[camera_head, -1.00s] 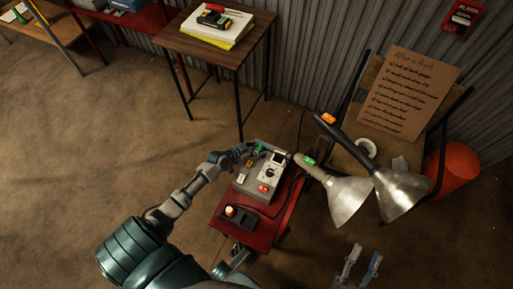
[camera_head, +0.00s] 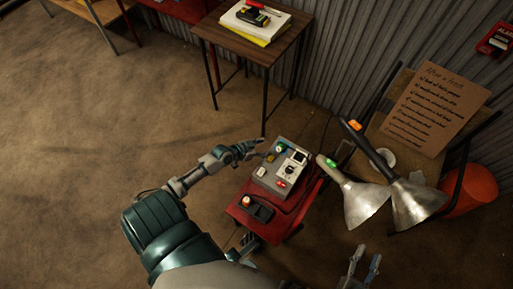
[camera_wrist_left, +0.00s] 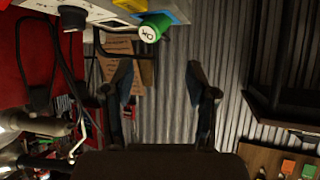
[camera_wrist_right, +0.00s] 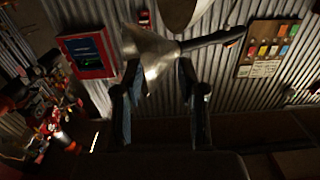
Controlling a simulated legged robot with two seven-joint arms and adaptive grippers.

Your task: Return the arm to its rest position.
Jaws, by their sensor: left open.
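My left arm reaches in from the left in the head view. Its gripper (camera_head: 257,147) is open and empty, just left of a grey control box (camera_head: 270,180) on a red stand (camera_head: 285,217). In the left wrist view the spread fingers (camera_wrist_left: 158,80) have nothing between them. My right gripper (camera_head: 366,257) is low in the head view, apart from the stand. Its fingers (camera_wrist_right: 157,78) are spread and empty in the right wrist view.
Two metal lamps (camera_head: 415,205) stand right of the box. A handwritten sign (camera_head: 435,108) and an orange-red bin (camera_head: 470,190) are beyond them. A wooden table (camera_head: 235,37) with books and a tool stands behind. The floor at left is clear.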

